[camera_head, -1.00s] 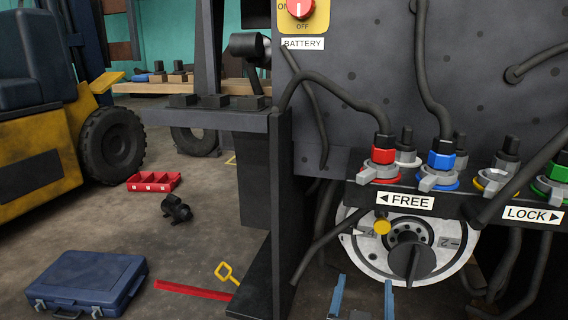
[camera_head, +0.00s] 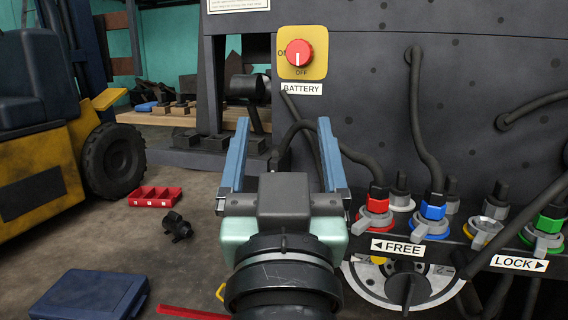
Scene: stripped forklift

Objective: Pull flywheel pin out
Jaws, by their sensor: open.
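The flywheel (camera_head: 432,287) is a pale disc with a dark hub and a dark pointed knob, low on the right below the FREE label (camera_head: 397,248). The pin's yellow head (camera_head: 378,260) shows at the disc's upper left, partly cut off by the ledge above it. My gripper (camera_head: 284,150) is in the middle of the view, with its two blue fingers wide apart and pointing up. It is empty, left of the flywheel and above the pin's level in the picture.
Red, blue and green hose connectors (camera_head: 433,212) line the ledge, with thick black hoses hanging around them. A red battery switch (camera_head: 298,54) sits on the panel above. A blue case (camera_head: 92,296), a red tray (camera_head: 154,196) and a yellow forklift are on the left.

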